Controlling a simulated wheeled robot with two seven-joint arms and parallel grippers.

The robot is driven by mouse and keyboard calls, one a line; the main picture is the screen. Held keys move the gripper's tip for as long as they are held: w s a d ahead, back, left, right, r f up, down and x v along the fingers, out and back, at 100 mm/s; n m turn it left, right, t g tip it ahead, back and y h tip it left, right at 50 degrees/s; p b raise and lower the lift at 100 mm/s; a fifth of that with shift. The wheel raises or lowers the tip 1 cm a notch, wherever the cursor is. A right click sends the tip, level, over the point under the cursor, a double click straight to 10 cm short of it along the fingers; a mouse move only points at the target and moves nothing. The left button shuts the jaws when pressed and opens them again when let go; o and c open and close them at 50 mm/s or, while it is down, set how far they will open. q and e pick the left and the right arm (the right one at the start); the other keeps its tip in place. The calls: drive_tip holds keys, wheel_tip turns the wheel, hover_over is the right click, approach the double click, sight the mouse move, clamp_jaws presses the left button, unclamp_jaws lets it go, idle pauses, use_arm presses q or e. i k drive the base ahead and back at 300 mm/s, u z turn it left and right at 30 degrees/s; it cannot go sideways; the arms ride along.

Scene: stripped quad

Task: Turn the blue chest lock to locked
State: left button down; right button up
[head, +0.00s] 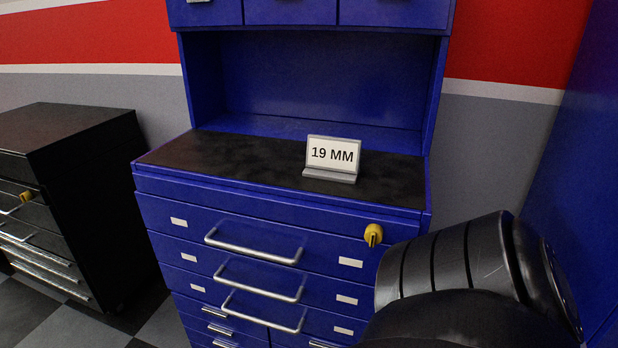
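The blue chest (300,210) stands in the middle of the head view, with several drawers and silver bar handles. Its lock (373,235) is a yellow knob with a dark slot or key, at the upper right of the top drawer front. The dark piece on the knob points roughly downward. My black right arm fills the lower right, close to the lock in the picture and covering the chest's lower right corner. I cannot see either gripper. The knob is unobstructed.
A "19 MM" sign (332,157) stands on the chest's black top. A black chest (85,160) with its own yellow lock (26,196) stands at the left. A blue panel (570,150) rises at the right. Checkered floor shows at lower left.

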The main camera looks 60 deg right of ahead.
sight(373, 234)
drive_tip(key=i, duration=1.4)
drive_tip(key=z, duration=2.8)
